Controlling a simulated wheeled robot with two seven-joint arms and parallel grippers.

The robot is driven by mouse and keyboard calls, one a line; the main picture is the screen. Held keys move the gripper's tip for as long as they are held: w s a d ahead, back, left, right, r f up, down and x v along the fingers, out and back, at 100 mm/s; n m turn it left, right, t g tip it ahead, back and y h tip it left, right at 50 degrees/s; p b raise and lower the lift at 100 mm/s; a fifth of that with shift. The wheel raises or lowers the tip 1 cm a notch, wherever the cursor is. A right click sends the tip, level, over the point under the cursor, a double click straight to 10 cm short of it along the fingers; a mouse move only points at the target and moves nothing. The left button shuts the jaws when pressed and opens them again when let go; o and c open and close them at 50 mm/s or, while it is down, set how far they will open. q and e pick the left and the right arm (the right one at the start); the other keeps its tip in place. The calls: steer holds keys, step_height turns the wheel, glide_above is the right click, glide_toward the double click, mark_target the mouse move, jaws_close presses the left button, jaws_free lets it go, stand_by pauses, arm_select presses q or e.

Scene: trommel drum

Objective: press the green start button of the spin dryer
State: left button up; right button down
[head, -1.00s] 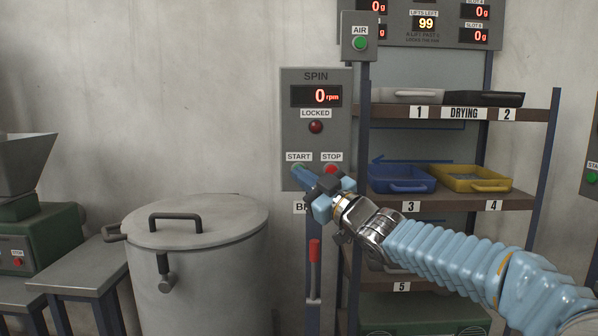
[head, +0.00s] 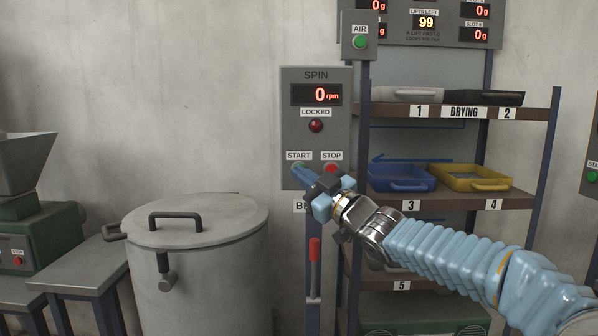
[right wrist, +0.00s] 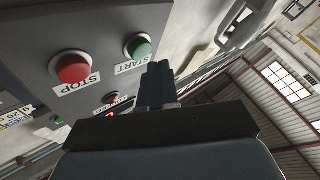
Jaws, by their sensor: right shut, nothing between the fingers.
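The spin dryer's grey SPIN panel (head: 291,125) hangs on a post. Its display (head: 317,95) reads 0 rpm, and the LOCKED lamp (head: 316,126) is dark red. My right gripper (head: 296,170) is shut and empty, its fingertips over the START label's button in the head view. The green start button (right wrist: 138,47) shows clearly in the right wrist view, just beyond the closed fingertips (right wrist: 157,68). I cannot tell whether they touch. The red stop button (right wrist: 72,67) is beside it. The lidded drum (head: 195,225) stands left of the panel. My left gripper is not in view.
A drying rack (head: 545,150) with blue (head: 403,186) and yellow (head: 478,186) trays stands right of the panel. A red-handled lever (head: 315,250) is below the panel. A green AIR button (head: 360,42) is above. Small metal tables (head: 85,268) stand at left.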

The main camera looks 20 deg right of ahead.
steer(key=shift+w, duration=0.1)
stand_by(0.7)
steer(key=shift+w+d, duration=0.1)
steer(key=shift+w, duration=0.2)
steer(key=shift+w+d+p, duration=0.15)
steer(key=shift+w+p, duration=0.25)
steer(key=shift+p, duration=0.15)
stand_by(0.5)
stand_by(0.4)
steer(key=shift+s+a+b, duration=0.25)
steer(key=shift+s+b, duration=0.3)
steer(key=shift+s, duration=0.25)
